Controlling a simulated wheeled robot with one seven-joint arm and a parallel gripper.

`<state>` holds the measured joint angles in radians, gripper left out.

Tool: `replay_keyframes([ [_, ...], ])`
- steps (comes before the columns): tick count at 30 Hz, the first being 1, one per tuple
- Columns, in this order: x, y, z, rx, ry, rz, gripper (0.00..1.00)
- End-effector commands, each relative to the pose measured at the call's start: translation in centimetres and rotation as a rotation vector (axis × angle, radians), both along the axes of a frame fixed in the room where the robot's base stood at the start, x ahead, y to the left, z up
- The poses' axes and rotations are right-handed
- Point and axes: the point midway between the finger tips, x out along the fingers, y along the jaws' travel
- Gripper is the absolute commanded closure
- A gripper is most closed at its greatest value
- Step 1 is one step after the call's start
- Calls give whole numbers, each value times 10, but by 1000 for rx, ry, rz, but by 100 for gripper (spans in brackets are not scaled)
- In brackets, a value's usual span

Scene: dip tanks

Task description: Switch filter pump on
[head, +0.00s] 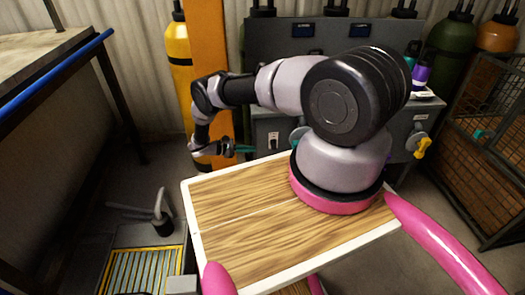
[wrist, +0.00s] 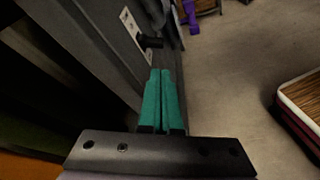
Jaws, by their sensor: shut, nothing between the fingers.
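A switch with a pale plate (head: 273,141) is on the front of the grey cabinet (head: 262,43). In the wrist view its plate (wrist: 131,26) carries a dark lever (wrist: 151,42) that sticks out; whether it is on or off I cannot tell. I cannot read a label naming the pump. My gripper (head: 251,149), with teal fingers, is shut and empty, to the left of the switch in the head view. In the wrist view the closed fingertips (wrist: 160,74) lie just below the lever in the picture, seemingly close; contact cannot be made out.
An orange post (head: 208,60) and a yellow cylinder (head: 179,60) stand left of the cabinet. A yellow-handled valve (head: 422,147) is on its right side. A wire cage (head: 488,130) stands at the right. A blue-edged bench (head: 45,50) is at the left.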

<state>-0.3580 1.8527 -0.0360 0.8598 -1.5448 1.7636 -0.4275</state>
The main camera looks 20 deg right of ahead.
Motion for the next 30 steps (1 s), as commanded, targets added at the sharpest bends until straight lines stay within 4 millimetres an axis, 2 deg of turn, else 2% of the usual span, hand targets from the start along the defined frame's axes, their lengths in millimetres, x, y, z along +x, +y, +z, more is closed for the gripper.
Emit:
replay_keyframes([
  [9, -7, -52, -16, 1, 2, -5, 100],
  [15, -10, -79, -24, 0, 1, -4, 100],
  [20, -11, -90, -28, 0, 1, -2, 100],
  [30, -11, -91, -28, 1, 0, -1, 100],
])
